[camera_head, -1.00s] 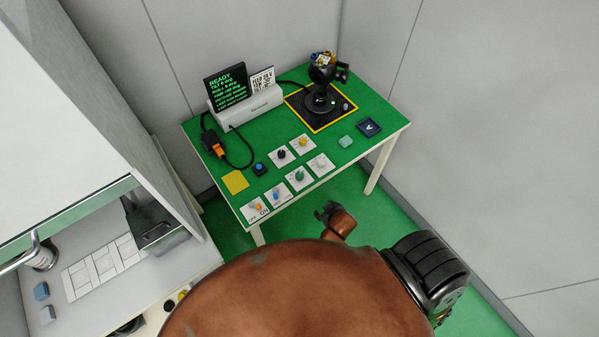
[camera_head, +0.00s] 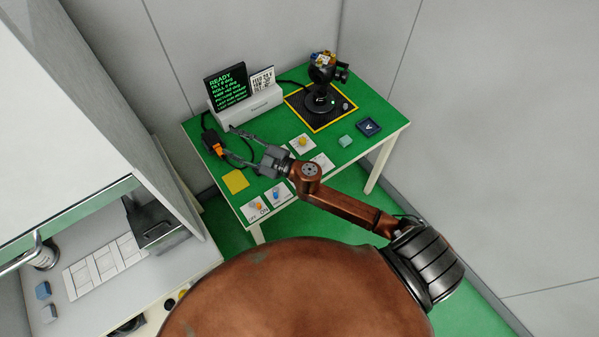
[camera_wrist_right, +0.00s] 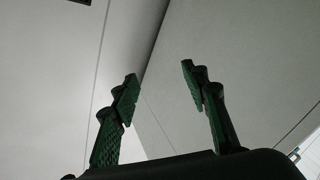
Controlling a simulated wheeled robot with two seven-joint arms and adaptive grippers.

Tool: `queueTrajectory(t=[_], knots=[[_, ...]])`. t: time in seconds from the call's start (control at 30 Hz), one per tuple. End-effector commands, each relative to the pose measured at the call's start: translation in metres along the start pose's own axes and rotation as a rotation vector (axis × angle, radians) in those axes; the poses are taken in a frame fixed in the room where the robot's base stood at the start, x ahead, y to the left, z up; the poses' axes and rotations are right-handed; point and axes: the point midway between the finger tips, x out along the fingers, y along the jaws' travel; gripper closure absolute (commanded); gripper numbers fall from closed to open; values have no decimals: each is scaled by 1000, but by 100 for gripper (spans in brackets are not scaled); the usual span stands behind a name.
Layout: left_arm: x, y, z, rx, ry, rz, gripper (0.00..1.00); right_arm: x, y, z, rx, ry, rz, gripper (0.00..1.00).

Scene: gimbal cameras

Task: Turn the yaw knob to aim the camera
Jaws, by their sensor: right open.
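The camera on its gimbal (camera_head: 322,78) stands on a black pad with a yellow border at the back of the green table. Several control panels lie nearer: a yellow knob (camera_head: 303,142), a pale knob (camera_head: 321,160), a blue control (camera_head: 277,194) and an orange switch (camera_head: 257,206). Their labels are too small to tell which is yaw. My left gripper is not in view.
A lit display (camera_head: 226,85) and a white card stand in a pale base (camera_head: 250,107) behind the gripper. A black-and-orange device (camera_head: 213,143) with a cable and a yellow square (camera_head: 235,181) lie at left. A teal block (camera_head: 345,140) and a dark blue tile (camera_head: 369,126) lie at right.

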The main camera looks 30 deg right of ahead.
Motion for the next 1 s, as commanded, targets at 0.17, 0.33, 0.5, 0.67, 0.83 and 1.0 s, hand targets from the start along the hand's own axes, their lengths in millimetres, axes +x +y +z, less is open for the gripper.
queueTrajectory(t=[0.17, 0.33, 0.5, 0.67, 0.83, 1.0], knots=[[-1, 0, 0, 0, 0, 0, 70, 8, -97, -32, -255, 157, -519, 58], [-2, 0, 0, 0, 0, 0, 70, -47, -132, 55, -462, -60, -1017, 58], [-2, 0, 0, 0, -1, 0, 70, -115, -70, 155, -585, -488, -1297, 58], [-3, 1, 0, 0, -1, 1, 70, -157, -10, 195, -619, -777, -1371, 58], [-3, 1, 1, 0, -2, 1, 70, -171, 5, 211, -621, -870, -1384, 58], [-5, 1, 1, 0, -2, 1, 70, -171, -10, 230, -620, -867, -1386, 58]])
